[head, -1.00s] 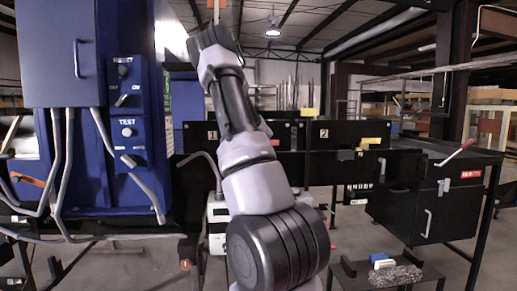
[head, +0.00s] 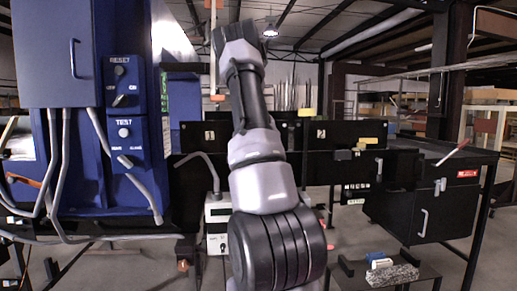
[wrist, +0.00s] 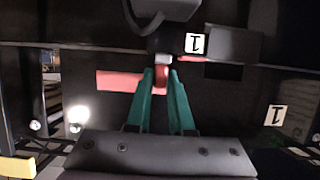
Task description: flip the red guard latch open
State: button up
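In the wrist view a red bar (wrist: 117,80), which looks like the guard latch, lies sideways on a dark panel. It runs toward the left finger of my gripper (wrist: 161,76). A short red rounded piece (wrist: 161,84) shows between the fingertips, below a pale fitting. I cannot tell whether it joins the bar or touches the fingers. The two green fingers stand apart with a narrow gap. In the head view my arm reaches upward, and the gripper is not visible. I cannot pick out the latch there.
A blue cabinet (head: 55,55) with a switch panel (head: 124,125) stands at left. A dark conveyor panel (head: 340,134) with number plates runs behind my arm. A black bin (head: 437,200) with a red-handled lever stands at right. A small block stand (head: 392,275) is low at right.

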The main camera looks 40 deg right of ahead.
jog(key=shift+o, duration=0.7)
jog(key=v, duration=1)
jog(key=shift+s+a, duration=0.2)
jog(key=shift+s, duration=0.15)
jog(key=shift+r, duration=0.1)
jog(key=s+a+r+g+y, duration=0.1)
jog(key=s+a+r+y, duration=0.3)
jog(key=a, duration=0.6)
jog(key=s+a+r+g, duration=0.1)
jog(key=s+a, duration=0.5)
jog(key=a, duration=0.5)
jog(key=s+a+r+g+y, duration=0.1)
jog(key=s+a+r+y, duration=0.3)
jog(key=a, duration=0.6)
jog(key=s+a+f+n+g+y, duration=0.1)
jog(key=s+a+f+n, duration=0.1)
jog(key=s+a, duration=1)
jog(key=shift+s, duration=0.2)
